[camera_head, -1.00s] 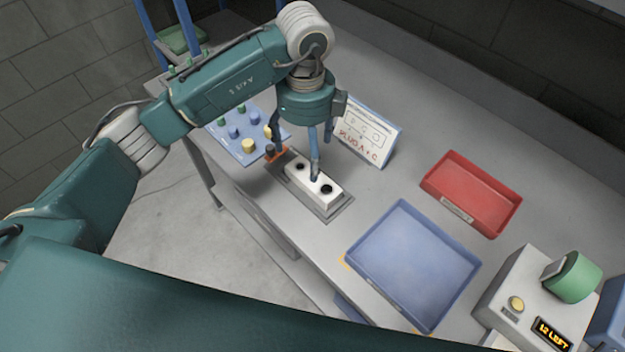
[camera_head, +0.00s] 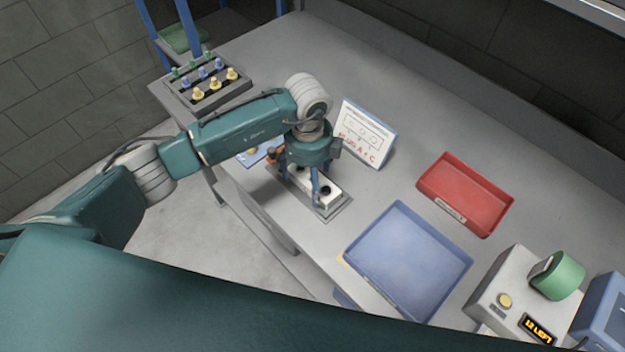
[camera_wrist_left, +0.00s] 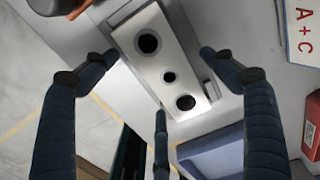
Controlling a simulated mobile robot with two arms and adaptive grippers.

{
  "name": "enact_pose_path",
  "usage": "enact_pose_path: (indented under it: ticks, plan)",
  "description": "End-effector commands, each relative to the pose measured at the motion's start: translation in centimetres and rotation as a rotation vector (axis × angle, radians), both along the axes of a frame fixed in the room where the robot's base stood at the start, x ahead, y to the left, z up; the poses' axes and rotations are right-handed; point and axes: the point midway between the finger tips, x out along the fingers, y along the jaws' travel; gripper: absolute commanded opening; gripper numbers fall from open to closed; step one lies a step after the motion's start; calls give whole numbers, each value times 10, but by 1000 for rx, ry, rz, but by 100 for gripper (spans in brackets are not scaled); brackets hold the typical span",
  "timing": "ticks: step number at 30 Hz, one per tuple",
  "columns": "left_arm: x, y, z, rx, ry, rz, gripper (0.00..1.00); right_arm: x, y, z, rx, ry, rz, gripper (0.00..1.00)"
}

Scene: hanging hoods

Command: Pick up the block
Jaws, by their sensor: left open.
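The block is white with dark round holes in its top (camera_head: 330,197). It sits in a grey holder (camera_head: 338,211) near the table's front edge. In the left wrist view the block (camera_wrist_left: 157,58) shows three holes and lies between my fingers. My left gripper (camera_head: 313,187) is over the block, fingers pointing down. In the left wrist view the gripper (camera_wrist_left: 157,85) is open, with one finger on each side of the block and a third by its lower end. I cannot tell whether any finger touches it. My right gripper is not in view.
A sign (camera_head: 364,135) reading "PLUG A + C" stands behind the block. A blue tray (camera_head: 408,262) and a red tray (camera_head: 465,194) lie to the right. A peg rack (camera_head: 208,88) stands at the far left. The table between sign and back wall is clear.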

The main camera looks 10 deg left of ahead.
Motion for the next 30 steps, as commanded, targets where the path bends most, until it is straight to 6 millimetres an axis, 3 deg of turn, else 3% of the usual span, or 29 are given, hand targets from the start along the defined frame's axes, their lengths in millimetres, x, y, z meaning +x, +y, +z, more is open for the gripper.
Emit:
enact_pose_path:
  ticks: [2,12,23,30]
  plan:
    - [0,0,0,0,0,0,80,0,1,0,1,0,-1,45]
    - [0,0,1,-1,-1,0,13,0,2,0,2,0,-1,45]
    - [2,-1,6,-2,-5,-1,11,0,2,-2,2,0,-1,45]
    - [3,-1,32,-3,-8,-1,11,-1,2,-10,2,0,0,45]
